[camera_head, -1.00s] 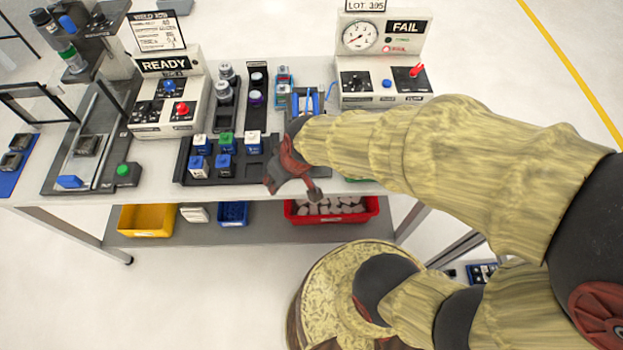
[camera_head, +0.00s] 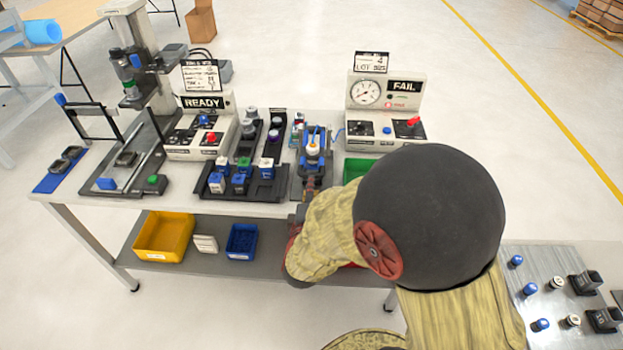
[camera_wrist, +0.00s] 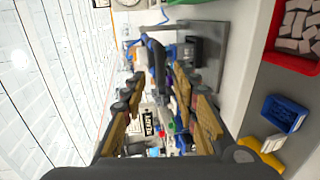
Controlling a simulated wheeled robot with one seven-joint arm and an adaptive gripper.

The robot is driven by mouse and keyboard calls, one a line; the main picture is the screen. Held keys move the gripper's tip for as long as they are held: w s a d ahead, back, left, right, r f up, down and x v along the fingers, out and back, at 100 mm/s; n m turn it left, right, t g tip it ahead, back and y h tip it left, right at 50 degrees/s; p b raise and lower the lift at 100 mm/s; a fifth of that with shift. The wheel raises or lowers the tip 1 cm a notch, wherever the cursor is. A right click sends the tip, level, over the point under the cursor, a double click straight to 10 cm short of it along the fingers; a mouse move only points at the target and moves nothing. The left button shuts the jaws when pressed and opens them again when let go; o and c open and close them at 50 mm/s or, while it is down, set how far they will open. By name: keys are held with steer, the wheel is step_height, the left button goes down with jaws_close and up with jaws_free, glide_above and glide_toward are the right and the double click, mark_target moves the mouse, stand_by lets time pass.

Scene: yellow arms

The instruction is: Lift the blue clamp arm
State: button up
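The blue clamp arm (camera_head: 323,137) is on a dark fixture near the middle of the table, between the black block rack and the FAIL tester. It also shows in the wrist view (camera_wrist: 149,44), ahead of my fingers. My gripper (camera_wrist: 158,92) is open, with its two tan-padded fingers apart on either side of the view. In the head view my forearm hides most of the gripper, low at the front edge by the fixture. I cannot tell whether a finger touches the clamp arm.
The block rack (camera_head: 244,190) stands just left of the fixture. A green bin (camera_head: 355,168) and the FAIL tester (camera_head: 384,119) stand to the right. The READY station (camera_head: 203,128) is further left. Yellow (camera_head: 164,237) and blue bins (camera_head: 242,240) sit on the lower shelf.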

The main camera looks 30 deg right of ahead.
steer(key=shift+b+x, duration=1.3)
steer(key=shift+x, duration=2.6)
steer(key=c, duration=0.4)
steer(key=c, duration=0.3)
jaws_close()
